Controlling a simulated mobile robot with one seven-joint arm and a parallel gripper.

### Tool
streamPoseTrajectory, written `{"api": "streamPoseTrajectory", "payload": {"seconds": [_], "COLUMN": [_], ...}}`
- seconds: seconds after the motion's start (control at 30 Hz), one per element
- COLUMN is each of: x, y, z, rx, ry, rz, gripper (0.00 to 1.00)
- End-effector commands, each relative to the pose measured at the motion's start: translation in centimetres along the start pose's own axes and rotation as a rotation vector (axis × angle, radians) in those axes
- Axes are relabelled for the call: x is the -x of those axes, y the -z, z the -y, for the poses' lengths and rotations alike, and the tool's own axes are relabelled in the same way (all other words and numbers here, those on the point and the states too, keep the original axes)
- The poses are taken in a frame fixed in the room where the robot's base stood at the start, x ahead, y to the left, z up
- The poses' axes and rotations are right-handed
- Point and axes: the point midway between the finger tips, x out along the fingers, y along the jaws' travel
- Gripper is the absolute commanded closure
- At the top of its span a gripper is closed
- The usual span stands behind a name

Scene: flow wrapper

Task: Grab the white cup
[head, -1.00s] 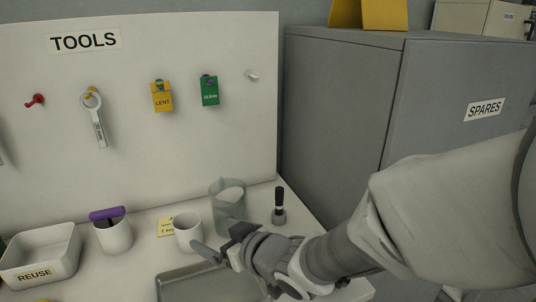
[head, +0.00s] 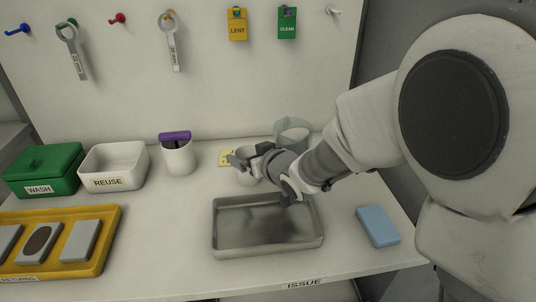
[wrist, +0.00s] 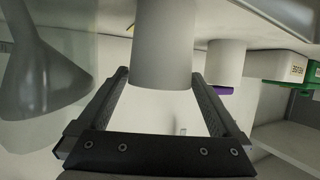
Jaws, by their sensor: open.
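The plain white cup (head: 246,179) stands on the bench, partly hidden behind my gripper in the head view. In the wrist view, which shows the bench at the top, the cup (wrist: 164,45) fills the upper middle. My gripper (wrist: 160,74) is open, with one finger on each side of the cup's near part. Gaps show between the fingers and the cup wall, so no grip shows. In the head view my gripper (head: 248,161) is at the cup. A second white cup (head: 179,160) holds a purple-handled thing and stands to the left.
A clear pitcher (head: 292,135) stands close on the right of the cup. A yellow note (head: 226,157) lies behind it. A metal tray (head: 217,232) is in front. A white REUSE bin (head: 114,166), green WASH box (head: 42,168) and blue block (head: 378,226) are farther off.

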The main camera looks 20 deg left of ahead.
Motion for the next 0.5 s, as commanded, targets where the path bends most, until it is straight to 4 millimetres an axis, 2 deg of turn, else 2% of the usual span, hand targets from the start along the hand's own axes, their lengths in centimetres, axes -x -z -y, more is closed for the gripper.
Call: {"api": "streamPoseTrajectory", "payload": {"seconds": [0.1,0.3,0.5], "x": [-0.68,-0.67,-0.66], "y": [-0.02,0.04,0.04], "z": [-0.04,-0.06,-0.05], "rx": [0.0,0.0,0.0], "ry": [-0.001,-0.001,-0.001], "rz": [0.0,0.0,0.0], "gripper": [0.0,0.0,0.36]}}
